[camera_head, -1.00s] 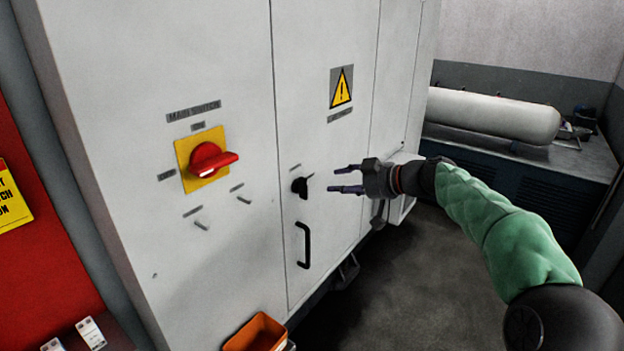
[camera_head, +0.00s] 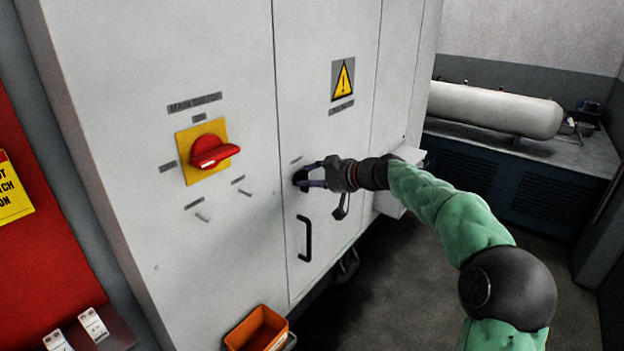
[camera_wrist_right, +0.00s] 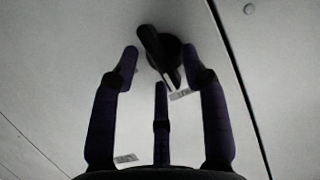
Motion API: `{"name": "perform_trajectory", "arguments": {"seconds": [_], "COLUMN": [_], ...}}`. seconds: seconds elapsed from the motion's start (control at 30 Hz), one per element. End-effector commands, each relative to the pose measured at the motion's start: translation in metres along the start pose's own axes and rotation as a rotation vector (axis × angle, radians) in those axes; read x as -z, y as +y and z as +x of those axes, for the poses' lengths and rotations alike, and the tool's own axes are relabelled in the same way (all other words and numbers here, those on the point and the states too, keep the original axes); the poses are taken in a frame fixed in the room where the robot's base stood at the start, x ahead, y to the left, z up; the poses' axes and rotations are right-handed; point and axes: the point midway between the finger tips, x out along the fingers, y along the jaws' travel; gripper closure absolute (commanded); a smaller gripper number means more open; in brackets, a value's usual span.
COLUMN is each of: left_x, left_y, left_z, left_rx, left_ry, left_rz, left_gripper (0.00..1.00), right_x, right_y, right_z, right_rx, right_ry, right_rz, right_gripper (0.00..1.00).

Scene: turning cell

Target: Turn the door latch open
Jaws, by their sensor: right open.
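The door latch is a small black turn handle on the cabinet door. In the head view the latch (camera_head: 298,178) is mostly hidden behind my right gripper (camera_head: 309,175), which has its fingers at it. In the right wrist view the latch (camera_wrist_right: 160,58) shows whole, its bar slanting, near the fingertips. The right gripper (camera_wrist_right: 160,75) is open there, with fingers on the left and right of the latch and a third below it. I cannot tell whether any finger touches it. My left gripper is not in view.
A black door handle (camera_head: 305,238) sits below the latch. A red main switch (camera_head: 212,152) on a yellow plate is to the left. An orange bin (camera_head: 258,330) is at the cabinet's foot. A white tank (camera_head: 495,108) lies on a bench at the right.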

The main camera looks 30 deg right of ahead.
Motion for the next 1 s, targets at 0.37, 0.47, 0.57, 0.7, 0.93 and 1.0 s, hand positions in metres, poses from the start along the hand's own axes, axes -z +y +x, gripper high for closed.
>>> {"name": "perform_trajectory", "arguments": {"seconds": [0.37,0.47,0.57,0.7,0.93,1.0], "left_x": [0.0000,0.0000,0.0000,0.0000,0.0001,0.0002], "left_y": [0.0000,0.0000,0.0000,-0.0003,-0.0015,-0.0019], "left_z": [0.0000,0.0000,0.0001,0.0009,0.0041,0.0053], "left_rx": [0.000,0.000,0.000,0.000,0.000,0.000], "left_ry": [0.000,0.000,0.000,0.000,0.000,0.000], "left_rz": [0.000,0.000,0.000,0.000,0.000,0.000], "left_gripper": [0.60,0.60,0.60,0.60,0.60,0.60], "right_x": [-0.0001,-0.0001,-0.0002,-0.0006,-0.0022,-0.0026], "right_y": [-0.0001,-0.0001,0.0001,0.0008,0.0027,0.0038], "right_z": [-0.0001,-0.0002,-0.0002,-0.0001,0.0008,0.0007], "right_rx": [0.000,0.000,0.001,0.009,0.053,0.072], "right_ry": [0.000,0.000,0.000,0.000,-0.001,-0.001], "right_rz": [0.000,0.000,0.003,0.025,0.130,0.178], "right_gripper": [1.00,1.00,1.00,1.00,1.00,1.00]}}
